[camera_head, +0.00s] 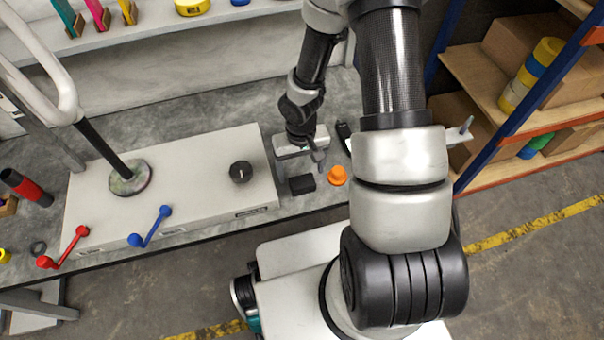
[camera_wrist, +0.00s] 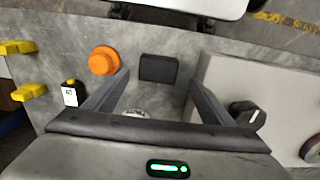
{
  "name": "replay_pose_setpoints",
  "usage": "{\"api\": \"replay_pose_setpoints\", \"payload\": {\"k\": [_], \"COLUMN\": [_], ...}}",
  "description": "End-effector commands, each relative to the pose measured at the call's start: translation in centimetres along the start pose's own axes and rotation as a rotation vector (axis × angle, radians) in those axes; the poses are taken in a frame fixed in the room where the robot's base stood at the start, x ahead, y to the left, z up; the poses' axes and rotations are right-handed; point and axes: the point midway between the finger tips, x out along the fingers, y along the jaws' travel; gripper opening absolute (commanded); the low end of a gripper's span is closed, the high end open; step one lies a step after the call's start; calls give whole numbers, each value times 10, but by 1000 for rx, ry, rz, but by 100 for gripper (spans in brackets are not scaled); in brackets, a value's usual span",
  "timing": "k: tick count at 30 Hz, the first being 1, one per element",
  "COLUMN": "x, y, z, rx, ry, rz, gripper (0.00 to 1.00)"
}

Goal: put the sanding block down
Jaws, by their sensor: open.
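The sanding block, a small black block (camera_head: 302,184), lies on the grey bench top just right of a pale flat panel box. In the wrist view the block (camera_wrist: 158,68) sits beyond and between the fingertips, with grey bench showing around it. My gripper (camera_head: 301,170) is open just behind the block in the head view, pointing down at the bench. In the wrist view its two fingers (camera_wrist: 161,82) stand wide apart with nothing held between them. Whether the fingertips are level with the block is hard to tell.
An orange knob-like piece (camera_head: 337,175) stands close right of the block. The pale box (camera_head: 190,165) carries a black knob (camera_head: 241,172), plus red (camera_head: 62,248) and blue (camera_head: 150,227) handles. A small dark bottle (camera_wrist: 72,94) and yellow pieces (camera_wrist: 28,91) are nearby.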

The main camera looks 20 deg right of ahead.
Motion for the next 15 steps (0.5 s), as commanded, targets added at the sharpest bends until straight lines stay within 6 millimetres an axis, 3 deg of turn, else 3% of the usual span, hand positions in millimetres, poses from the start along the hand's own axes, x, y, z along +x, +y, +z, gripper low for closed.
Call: {"api": "replay_pose_setpoints", "payload": {"k": [1,6,15], "x": [-19,-60,-103], "y": [1,1,1], "z": [-1,-1,0], "rx": [2,3,2], "ry": [3,3,0], "rz": [0,1,0], "gripper": [77,77,77]}}
